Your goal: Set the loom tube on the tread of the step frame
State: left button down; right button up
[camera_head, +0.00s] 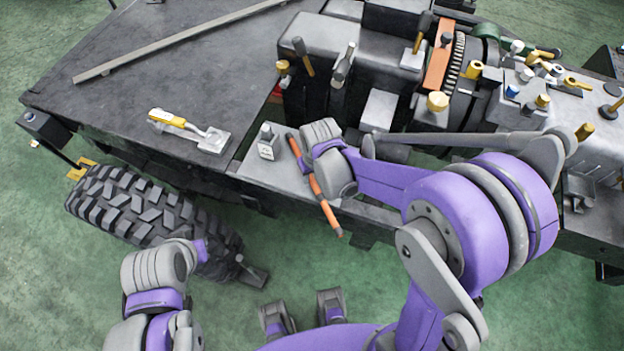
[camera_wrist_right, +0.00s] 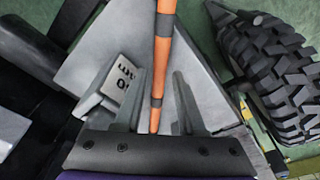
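The loom tube (camera_head: 328,207) is a thin orange rod with grey bands. It lies aslant over a grey flat plate (camera_head: 268,180), and its near end reaches past the plate's front edge. I cannot tell whether this plate is the step frame's tread. My right gripper (camera_wrist_right: 157,95) is open over the tube, a finger on each side with gaps; the tube also shows in the right wrist view (camera_wrist_right: 158,103). In the head view my right wrist hides these fingers. My left gripper (camera_head: 243,270) is low by the tyre, small and dark; its opening is unclear.
A small labelled grey block (camera_head: 266,146) stands left of the tube. A yellow-handled tool (camera_head: 180,124) lies on the dark deck (camera_head: 120,75). A big tyre (camera_head: 140,205) is at the left. Machinery with yellow caps (camera_head: 437,101) crowds the back right.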

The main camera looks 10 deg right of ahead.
jog(key=shift+w+f, duration=0.15)
jog(key=shift+f, duration=0.8)
jog(key=shift+c, duration=0.2)
grip_shut()
